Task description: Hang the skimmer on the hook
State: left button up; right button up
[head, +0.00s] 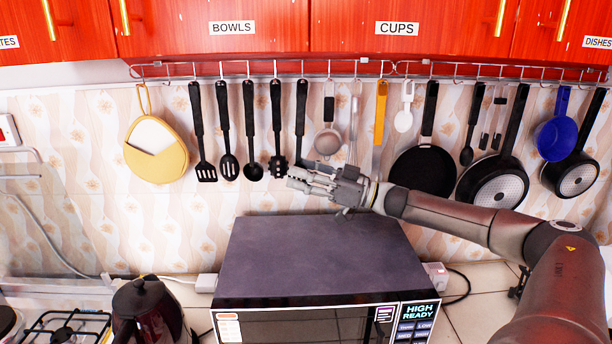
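Several black utensils hang side by side from the hook rail (440,66). One with a round slotted head (229,130) looks like a skimmer, but I cannot be sure which is the skimmer. To its right hang a ladle (251,130), a toothed spoon (277,130) and another black handle (300,120). The lower end of that handle is hidden by my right gripper (292,179). The gripper points left in front of the wall, just below the black utensils. I cannot tell whether its fingers are parted or hold anything. My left gripper is out of view.
A slotted turner (203,130), yellow pot holder (155,160), wire strainer (328,140) and black pans (424,170) hang nearby. Red cabinets (270,15) overhang the rail. A microwave (310,265) stands below my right arm; a kettle (146,305) and stove (65,330) are at left.

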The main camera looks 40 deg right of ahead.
jog(key=shift+s, duration=0.1)
jog(key=v, duration=1.2)
dwell(0.4)
